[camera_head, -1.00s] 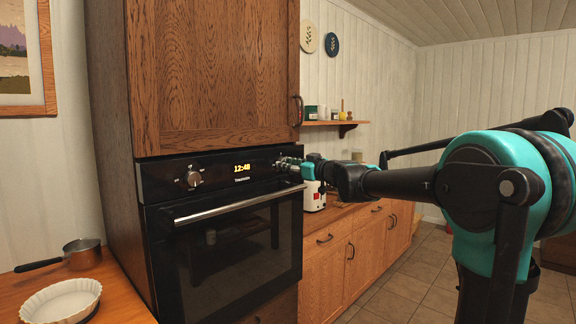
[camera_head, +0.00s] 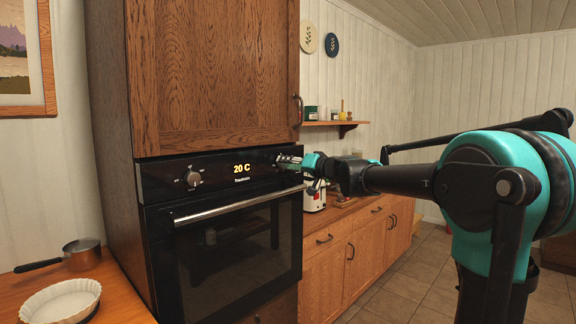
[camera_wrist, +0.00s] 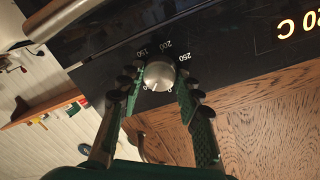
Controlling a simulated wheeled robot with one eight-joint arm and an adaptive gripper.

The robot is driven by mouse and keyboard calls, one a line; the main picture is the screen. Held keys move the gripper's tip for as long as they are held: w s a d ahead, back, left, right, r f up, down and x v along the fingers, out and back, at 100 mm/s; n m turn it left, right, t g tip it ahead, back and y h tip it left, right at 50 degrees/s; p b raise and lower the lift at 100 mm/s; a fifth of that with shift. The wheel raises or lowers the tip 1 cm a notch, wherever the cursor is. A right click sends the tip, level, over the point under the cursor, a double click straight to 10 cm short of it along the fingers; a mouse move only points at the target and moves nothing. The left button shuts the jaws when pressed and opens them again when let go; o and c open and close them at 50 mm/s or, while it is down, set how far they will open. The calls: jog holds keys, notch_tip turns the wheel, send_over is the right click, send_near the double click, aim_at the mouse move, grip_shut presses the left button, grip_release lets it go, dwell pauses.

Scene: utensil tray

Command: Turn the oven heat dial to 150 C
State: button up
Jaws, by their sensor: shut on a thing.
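The oven heat dial (camera_wrist: 159,75) is a round silver knob on the black control panel, with printed marks including 150, 200 and 250 around it in the wrist view. My gripper (camera_wrist: 157,84) is shut on this dial, one finger on each side. In the head view my gripper (camera_head: 291,161) is at the right end of the panel and hides the dial. The oven display (camera_head: 242,169) reads 20 C. It also shows, turned over, in the wrist view (camera_wrist: 298,27).
A second knob (camera_head: 193,179) is at the panel's left. The oven door handle (camera_head: 238,208) runs below the panel. A wooden cabinet (camera_head: 215,75) is directly above. A white pie dish (camera_head: 62,301) and a pan (camera_head: 82,254) sit on the left counter.

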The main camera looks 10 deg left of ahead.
jog(key=m, duration=1)
jog(key=m+g+y, duration=0.1)
jog(key=m, duration=1)
jog(key=shift+w+d+f+g, duration=0.1)
jog(key=shift+d+g, duration=0.05)
jog(key=shift+g, duration=0.15)
jog(key=shift+y, duration=0.3)
jog(key=o, duration=1.2)
jog(key=shift+c, duration=0.2)
jog(key=v, duration=1.2)
